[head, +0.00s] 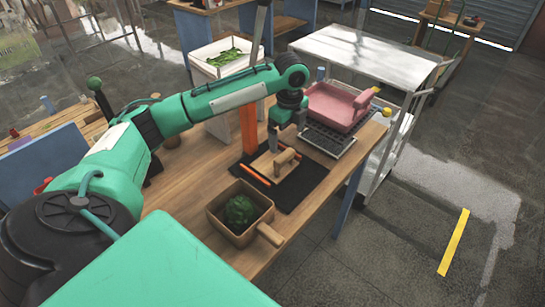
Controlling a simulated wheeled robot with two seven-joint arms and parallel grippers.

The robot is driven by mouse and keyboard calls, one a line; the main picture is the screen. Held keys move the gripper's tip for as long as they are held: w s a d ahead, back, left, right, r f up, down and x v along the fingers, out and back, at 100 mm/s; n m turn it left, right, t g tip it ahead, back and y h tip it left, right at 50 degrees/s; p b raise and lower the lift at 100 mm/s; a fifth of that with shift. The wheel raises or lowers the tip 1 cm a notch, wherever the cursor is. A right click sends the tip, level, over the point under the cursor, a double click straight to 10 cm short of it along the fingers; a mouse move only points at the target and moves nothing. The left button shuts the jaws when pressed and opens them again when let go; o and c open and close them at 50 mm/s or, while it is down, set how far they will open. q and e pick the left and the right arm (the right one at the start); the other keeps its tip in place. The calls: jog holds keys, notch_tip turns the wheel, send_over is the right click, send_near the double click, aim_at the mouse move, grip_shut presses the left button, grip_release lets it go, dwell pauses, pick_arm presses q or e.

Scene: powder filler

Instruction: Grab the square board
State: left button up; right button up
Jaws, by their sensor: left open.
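The square board (265,167) is a light tan wooden piece with a raised wooden grip on top. It lies on a black mat (310,189) on the wooden workbench. My left gripper (279,143) is open and points down at the far side of the board, close above it. The arm end and fingers cover part of the board's far edge. I cannot tell whether a finger touches it. My right gripper is not in the picture.
A wooden box with a handle (214,209) holding something green stands nearer on the bench. Orange strips (254,174) lie beside the board. A pink tray (336,104) and a dark grate (324,139) are behind it. An orange upright (248,130) stands close by.

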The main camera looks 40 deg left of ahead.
aim_at(286, 155)
pick_arm(q)
notch_tip(286, 155, down, 4)
jog(key=shift+r+p, duration=0.2)
jog(key=shift+p, duration=0.1)
jog(key=f+p, duration=0.1)
jog(key=f, duration=0.2)
jog(key=shift+a+f, duration=0.1)
jog(key=shift+a, duration=0.1)
notch_tip(286, 155, down, 4)
jog(key=shift+r+p, duration=0.2)
jog(key=shift+p, duration=0.6)
jog(key=shift+f, duration=0.55)
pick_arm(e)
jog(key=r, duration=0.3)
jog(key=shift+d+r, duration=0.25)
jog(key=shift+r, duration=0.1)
pick_arm(q)
jog(key=c, duration=1.1)
